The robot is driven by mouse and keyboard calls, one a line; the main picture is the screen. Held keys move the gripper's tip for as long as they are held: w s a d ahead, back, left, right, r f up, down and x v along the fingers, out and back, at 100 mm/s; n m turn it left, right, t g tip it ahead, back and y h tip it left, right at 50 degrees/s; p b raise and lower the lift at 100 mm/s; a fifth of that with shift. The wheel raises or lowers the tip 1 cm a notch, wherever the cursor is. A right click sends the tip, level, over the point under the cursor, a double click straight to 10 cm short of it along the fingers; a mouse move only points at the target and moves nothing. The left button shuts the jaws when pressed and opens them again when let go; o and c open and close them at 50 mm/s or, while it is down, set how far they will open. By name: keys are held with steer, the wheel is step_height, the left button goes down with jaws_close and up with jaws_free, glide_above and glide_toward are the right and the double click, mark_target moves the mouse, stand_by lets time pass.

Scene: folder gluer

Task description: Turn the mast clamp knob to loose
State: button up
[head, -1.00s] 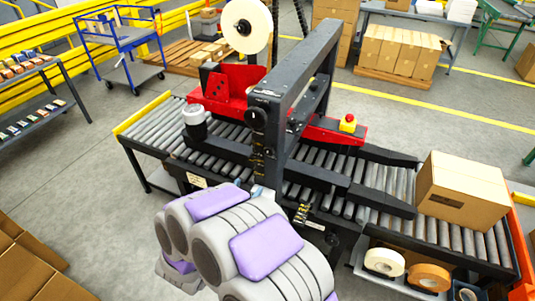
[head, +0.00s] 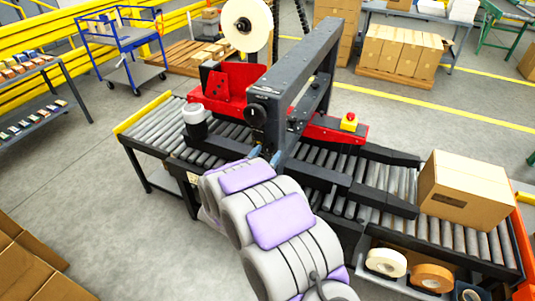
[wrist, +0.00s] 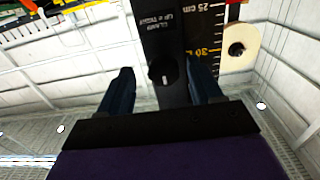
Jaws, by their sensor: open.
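The mast clamp knob (wrist: 163,73) is round and black with a white pointer mark, on the dark mast (wrist: 157,25) in the wrist view. That view is upside down; the mark points to the picture's bottom, so it stands upward. The clamp label (wrist: 160,22) is inverted and seems to read "up = tight". In the head view a black knob (head: 256,115) shows on the mast's near face. My gripper (wrist: 161,68) is open, one dark blue finger on each side of the knob in the wrist picture. Contact is not visible. In the head view my gripper (head: 265,154) is just below the knob.
A tape roll (head: 247,25) hangs above the red unit (head: 232,85). A roller conveyor (head: 150,128) passes under the mast, with a carton (head: 463,190) at right.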

steer(key=shift+w, duration=0.3)
steer(key=shift+w+a, duration=0.15)
steer(key=shift+a, duration=0.2)
steer(key=shift+d, duration=0.45)
steer(key=c, duration=0.4)
steer(key=shift+a, duration=0.15)
steer(key=c, duration=0.6)
